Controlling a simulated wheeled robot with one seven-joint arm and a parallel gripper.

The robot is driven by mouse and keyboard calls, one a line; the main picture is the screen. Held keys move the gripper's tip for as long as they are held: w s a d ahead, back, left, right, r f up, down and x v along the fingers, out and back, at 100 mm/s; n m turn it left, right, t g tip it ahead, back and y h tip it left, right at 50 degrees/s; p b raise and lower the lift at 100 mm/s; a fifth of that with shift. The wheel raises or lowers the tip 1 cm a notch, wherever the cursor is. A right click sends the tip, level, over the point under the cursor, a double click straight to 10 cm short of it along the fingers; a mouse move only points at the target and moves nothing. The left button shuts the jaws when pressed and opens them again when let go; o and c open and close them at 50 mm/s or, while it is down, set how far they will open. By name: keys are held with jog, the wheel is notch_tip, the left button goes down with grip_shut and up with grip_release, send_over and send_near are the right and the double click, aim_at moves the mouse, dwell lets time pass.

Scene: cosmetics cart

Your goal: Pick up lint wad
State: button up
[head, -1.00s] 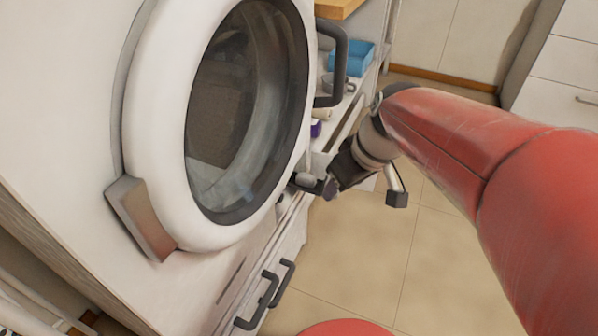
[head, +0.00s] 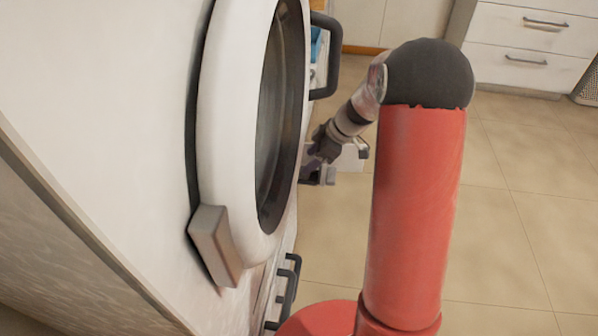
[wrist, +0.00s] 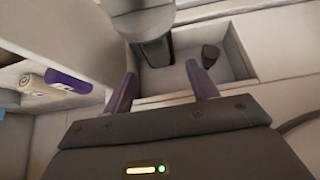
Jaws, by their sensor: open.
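My gripper (wrist: 160,78) is open, its two purple fingers spread apart with nothing between them in the wrist view. A small dark lump (wrist: 210,56), possibly the lint wad, lies in a pale recessed compartment (wrist: 238,52) just beyond the right fingertip, apart from it. I cannot tell for sure that it is the wad. In the head view my gripper (head: 318,172) is low beside the round appliance door, and no lint wad can be made out there.
A dark rounded part (wrist: 152,38) overhangs the compartment. A beige cylinder (wrist: 32,87) and a purple item (wrist: 70,82) lie at left.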

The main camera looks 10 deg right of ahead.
aim_at(303, 166)
jog(key=x, duration=0.5)
jog(key=shift+w+p, duration=0.1)
jog(key=shift+p, duration=0.25)
jog(key=c, duration=1.1)
